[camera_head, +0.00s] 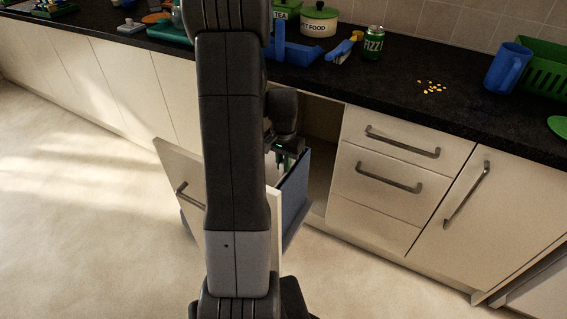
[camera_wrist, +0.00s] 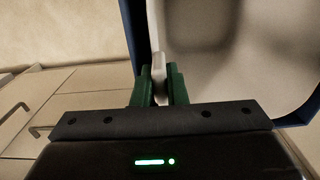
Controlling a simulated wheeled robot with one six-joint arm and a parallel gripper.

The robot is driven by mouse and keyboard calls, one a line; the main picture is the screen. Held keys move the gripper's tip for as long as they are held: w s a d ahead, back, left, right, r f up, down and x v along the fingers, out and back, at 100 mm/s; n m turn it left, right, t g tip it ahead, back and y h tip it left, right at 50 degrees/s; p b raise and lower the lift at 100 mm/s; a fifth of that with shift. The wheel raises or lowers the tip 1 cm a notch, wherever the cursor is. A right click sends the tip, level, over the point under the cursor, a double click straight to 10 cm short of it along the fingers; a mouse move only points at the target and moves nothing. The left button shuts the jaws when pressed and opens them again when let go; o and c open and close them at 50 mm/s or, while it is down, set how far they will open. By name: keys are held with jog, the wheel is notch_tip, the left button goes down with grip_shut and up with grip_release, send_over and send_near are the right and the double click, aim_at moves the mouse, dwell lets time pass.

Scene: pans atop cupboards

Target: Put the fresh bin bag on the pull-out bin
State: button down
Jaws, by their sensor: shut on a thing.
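The pull-out bin (camera_head: 293,190) is a blue tub behind an open cream cupboard front, largely hidden by my arm in the head view. Its blue rim (camera_wrist: 133,35) also shows in the wrist view. A pale lining, which looks like the bin bag (camera_wrist: 215,45), spreads inside the blue rim. My gripper (camera_wrist: 160,75), with green fingers, is shut on a pale upright piece of the bag at the left side of the bin. The gripper also shows in the head view (camera_head: 283,152), down at the bin's top. I cannot tell whether the bag's edge goes over the rim.
The dark worktop (camera_head: 400,110) runs above the bin, with a green can (camera_head: 373,43), a blue jug (camera_head: 507,68) and yellow bits (camera_head: 431,87) on it. Closed drawers (camera_head: 395,165) stand right of the opening. The floor (camera_head: 80,200) at left is clear.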

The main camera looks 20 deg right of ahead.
jog(key=c, duration=1.7)
grip_release()
jog(key=shift+f, duration=0.1)
jog(key=shift+c, duration=0.2)
notch_tip(320, 180, up, 12)
jog(key=p, duration=0.1)
jog(key=shift+p, duration=0.35)
